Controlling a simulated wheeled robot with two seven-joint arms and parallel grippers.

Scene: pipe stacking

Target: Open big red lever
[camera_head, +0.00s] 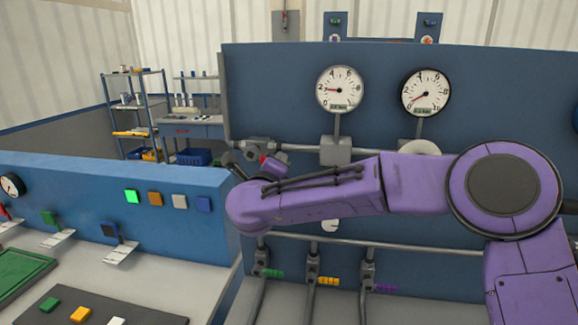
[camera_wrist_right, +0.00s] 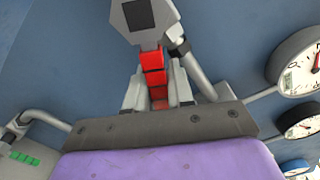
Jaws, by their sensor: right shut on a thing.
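The big red lever (camera_wrist_right: 152,77) shows in the right wrist view as a segmented red handle below a grey valve body (camera_wrist_right: 143,14). My right gripper (camera_wrist_right: 157,82) has its two grey fingers on either side of the handle and is shut on it. In the head view my purple right arm reaches across from the right. Its wrist end is near the grey valve (camera_head: 260,145) at the left end of the upper pipe, and little of the lever shows there. My left gripper is not in view.
Two round gauges, left (camera_head: 340,90) and right (camera_head: 426,93), are on the blue panel (camera_head: 270,80). Lower valves have green (camera_head: 273,273), yellow (camera_head: 329,281) and purple (camera_head: 385,288) handles. A blue console (camera_head: 90,180) with buttons stands at the left.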

